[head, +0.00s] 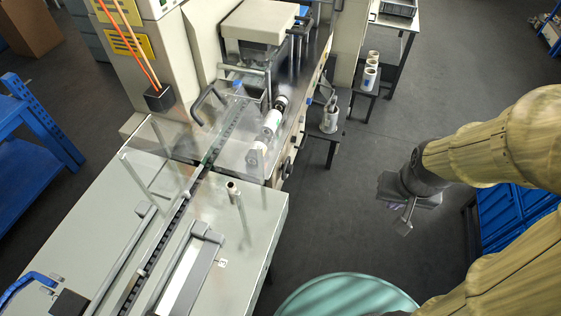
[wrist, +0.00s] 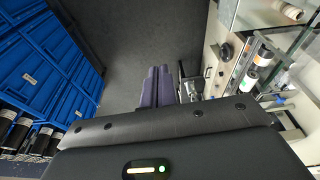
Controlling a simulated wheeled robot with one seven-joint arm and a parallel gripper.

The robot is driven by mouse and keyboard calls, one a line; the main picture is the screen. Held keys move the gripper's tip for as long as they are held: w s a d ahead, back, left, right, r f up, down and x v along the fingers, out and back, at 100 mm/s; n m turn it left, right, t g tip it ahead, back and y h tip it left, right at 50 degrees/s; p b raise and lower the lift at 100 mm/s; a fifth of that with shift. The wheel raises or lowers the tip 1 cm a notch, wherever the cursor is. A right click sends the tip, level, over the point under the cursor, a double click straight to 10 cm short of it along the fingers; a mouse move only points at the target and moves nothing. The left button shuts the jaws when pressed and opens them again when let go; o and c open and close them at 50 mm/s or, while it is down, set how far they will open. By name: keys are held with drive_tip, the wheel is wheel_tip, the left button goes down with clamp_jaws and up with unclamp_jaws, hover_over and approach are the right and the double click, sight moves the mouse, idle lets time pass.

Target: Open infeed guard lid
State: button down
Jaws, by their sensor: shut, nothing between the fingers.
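The infeed guard lid (head: 172,135) appears to be the clear panel over the infeed channel, in the middle left of the head view. Its see-through edges are hard to trace. It looks lowered, though I cannot tell its exact angle. A black curved handle (head: 209,105) stands at its far side. My gripper (head: 404,222) is over open floor, well to the right of the machine and apart from the lid. In the wrist view its two purple fingers (wrist: 159,86) are together and empty. Clear panels (wrist: 250,18) show at the wrist view's top right; I cannot tell whether they include the lid.
The infeed conveyor (head: 162,245) runs along the grey machine table (head: 80,205). An upright post (head: 238,205) stands on the near right. A side table with white rolls (head: 370,75) is at the back. A round teal surface (head: 345,297) lies in front. Blue bins (wrist: 45,60) are nearby.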

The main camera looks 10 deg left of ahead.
drive_tip(key=shift+s, duration=0.1)
drive_tip(key=s+a+f+m+g+y+b, duration=0.2)
drive_tip(key=a+f+m+g+y+b, duration=0.45)
drive_tip(key=a+f, duration=0.5)
drive_tip(key=w+a+f+m+t+y+b, duration=0.1)
drive_tip(key=w+a+m+t+y, duration=0.1)
drive_tip(key=w+m+y, duration=0.4)
drive_tip(key=w+a+f+m+t+y+b, duration=0.1)
drive_tip(key=w+a+f+m+t+y, duration=0.1)
drive_tip(key=w+m+y, duration=0.4)
drive_tip(key=shift+a+f+t+y, duration=0.15)
drive_tip(key=shift+a+t+y, duration=0.25)
drive_tip(key=shift+t+y, duration=0.4)
drive_tip(key=shift+s+m, duration=0.1)
drive_tip(key=shift+m, duration=0.15)
